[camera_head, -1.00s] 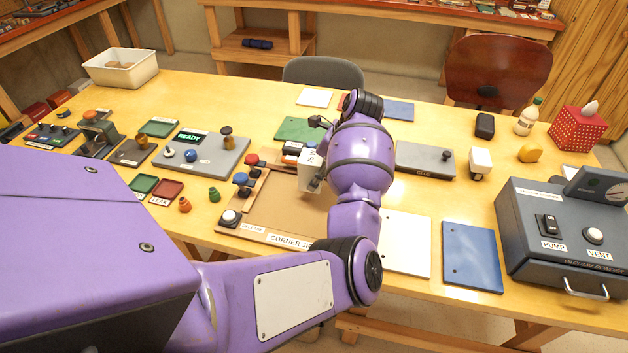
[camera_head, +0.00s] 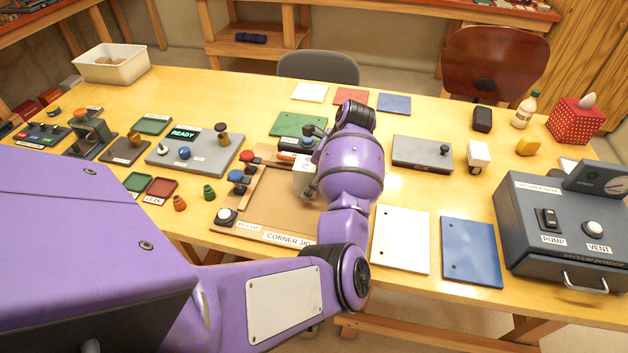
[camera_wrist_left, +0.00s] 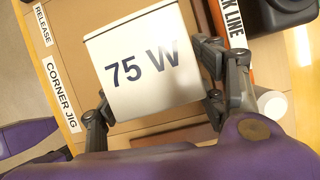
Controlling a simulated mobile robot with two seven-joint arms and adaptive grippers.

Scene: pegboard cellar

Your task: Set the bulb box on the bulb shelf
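The bulb box is a white box (camera_wrist_left: 143,62) marked "75 W". My left gripper (camera_wrist_left: 158,95) has one finger on each side of it and is shut on it. In the head view the left gripper (camera_head: 312,162) reaches over the wooden corner jig (camera_head: 268,209), and the box (camera_head: 302,182) shows partly beside it, half hidden by the wrist. The box appears to be above the jig board; its height is hard to tell. I cannot pick out a bulb shelf in either view. My right gripper is not in view.
A green plate (camera_head: 299,123) and an orange-and-dark item (camera_head: 293,146) lie just beyond the gripper. Red and blue knobbed clamps (camera_head: 237,176) stand at the jig's left edge.

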